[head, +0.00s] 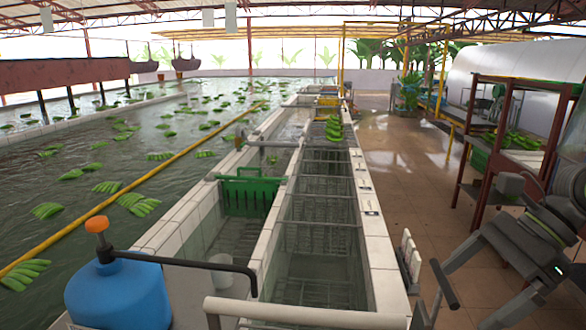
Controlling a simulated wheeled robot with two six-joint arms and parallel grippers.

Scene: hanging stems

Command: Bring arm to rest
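My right arm (538,232), dark grey with round joints, comes in at the lower right edge. Its links fold over one another above the tiled floor. A dark bar (445,284) stands at its left end beside pale upright plates (410,258). I cannot make out two fingertips there, so whether my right gripper is open or shut does not show. Nothing held by the arm can be seen. My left arm and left gripper are not in view.
A blue tank (118,295) with an orange knob and black pipe stands lower left. Water basins (365,215) run down the middle; green bananas float in the pool (90,215) at left. A rack (500,140) stands behind my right arm. The tiled floor (410,170) is open.

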